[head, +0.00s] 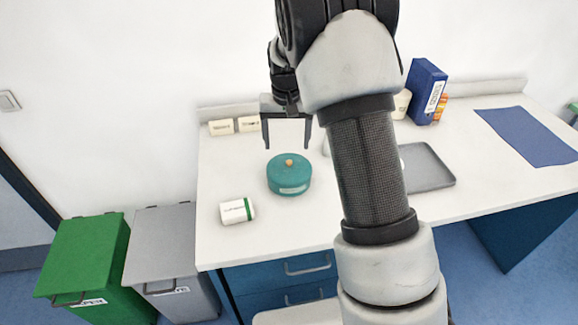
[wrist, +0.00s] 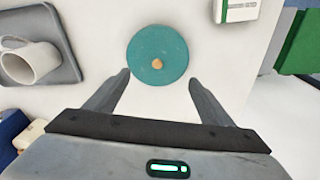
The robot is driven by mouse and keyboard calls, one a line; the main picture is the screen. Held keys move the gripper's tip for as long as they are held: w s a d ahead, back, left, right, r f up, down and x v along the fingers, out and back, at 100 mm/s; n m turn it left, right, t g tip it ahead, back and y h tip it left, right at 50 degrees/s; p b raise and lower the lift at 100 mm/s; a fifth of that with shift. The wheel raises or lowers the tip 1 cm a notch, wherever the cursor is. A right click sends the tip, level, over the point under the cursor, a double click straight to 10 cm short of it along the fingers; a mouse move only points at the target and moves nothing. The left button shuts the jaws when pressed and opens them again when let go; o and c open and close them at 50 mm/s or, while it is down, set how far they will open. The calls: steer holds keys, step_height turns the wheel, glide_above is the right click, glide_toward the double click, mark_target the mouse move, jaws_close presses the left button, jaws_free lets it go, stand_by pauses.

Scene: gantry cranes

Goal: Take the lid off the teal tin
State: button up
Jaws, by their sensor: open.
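The teal tin (head: 288,178) stands upright on the white counter, with its teal lid on top and a small orange-tan knob (head: 289,162) at the lid's middle. In the wrist view the round lid (wrist: 150,40) shows from above, with the knob (wrist: 157,64) near its lower part. My gripper (head: 287,146) is open and empty, pointing down above and slightly behind the tin in the head view. In the wrist view its two fingers (wrist: 158,76) are spread on either side below the lid, apart from the knob. The tin's sides are hidden in the wrist view.
Small white containers (head: 221,128) stand behind. A grey tray (head: 431,183) with a white mug (wrist: 32,62) is to the right, partly behind my arm. A blue box (head: 427,92) and blue mat (head: 527,137) are farther right.

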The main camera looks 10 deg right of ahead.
mark_target(289, 162)
steer(key=shift+w+f, duration=0.1)
steer(key=shift+f, duration=0.75)
steer(key=shift+d+f+p, duration=0.2)
steer(key=shift+f+p, duration=0.05)
steer(key=shift+f, duration=1.15)
steer(key=shift+d+f+p, duration=0.15)
steer(key=shift+f+p, duration=0.1)
steer(key=shift+f, duration=1.1)
steer(key=shift+c, duration=0.4)
jaws_close()
